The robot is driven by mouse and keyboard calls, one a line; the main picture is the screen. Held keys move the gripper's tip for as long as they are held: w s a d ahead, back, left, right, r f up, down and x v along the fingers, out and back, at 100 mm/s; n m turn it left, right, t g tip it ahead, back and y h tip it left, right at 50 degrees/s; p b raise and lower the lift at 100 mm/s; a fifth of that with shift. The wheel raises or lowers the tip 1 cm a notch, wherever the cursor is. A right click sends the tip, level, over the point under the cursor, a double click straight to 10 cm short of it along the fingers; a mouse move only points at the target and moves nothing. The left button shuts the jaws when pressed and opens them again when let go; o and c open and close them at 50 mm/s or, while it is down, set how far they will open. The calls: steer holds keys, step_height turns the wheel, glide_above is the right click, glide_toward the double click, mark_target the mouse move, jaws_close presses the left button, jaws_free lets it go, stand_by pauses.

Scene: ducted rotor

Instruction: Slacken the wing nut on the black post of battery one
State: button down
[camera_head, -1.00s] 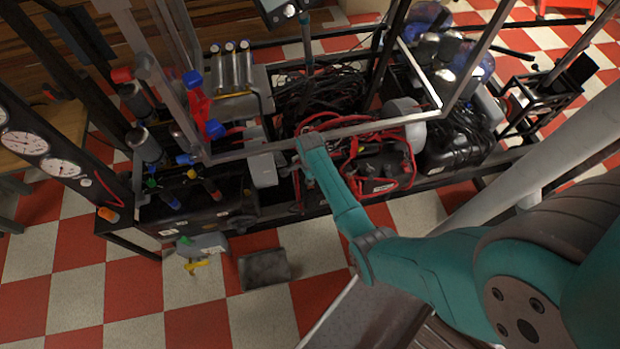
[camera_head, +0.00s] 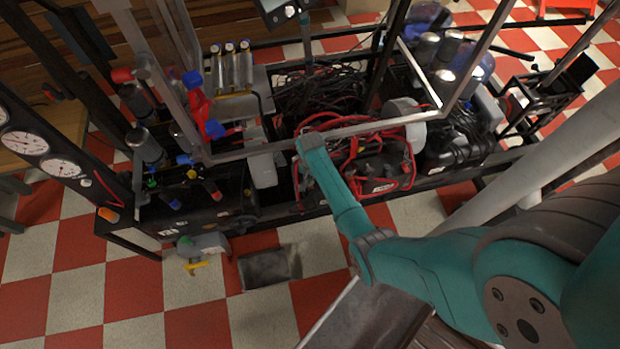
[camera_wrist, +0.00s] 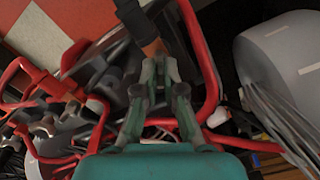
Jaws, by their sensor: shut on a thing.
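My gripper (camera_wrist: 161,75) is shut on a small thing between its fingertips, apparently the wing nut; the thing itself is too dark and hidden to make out. Just beyond the fingertips are an orange-brown piece (camera_wrist: 154,47) and a black cylindrical piece (camera_wrist: 131,20). In the head view my teal arm reaches down into the rack, and its links hide the gripper. A black battery-like box (camera_head: 376,168) with red cables sits beside the arm's end. I cannot read which battery is number one, and the black post is not clearly seen.
Red cables (camera_wrist: 203,60) loop close around the gripper. A grey-white cylinder (camera_wrist: 283,52) with grey wires lies to the right. Gauges and valves stand at the left; the checkered floor in front is mostly clear.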

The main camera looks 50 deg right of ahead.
steer(key=n, duration=0.4)
steer(key=shift+n, duration=0.3)
steer(key=shift+f+n, duration=0.1)
steer(key=shift+n, duration=1.7)
steer(key=c, duration=1.3)
jaws_free()
step_height(320, 180, up, 12)
steer(key=shift+r, duration=0.1)
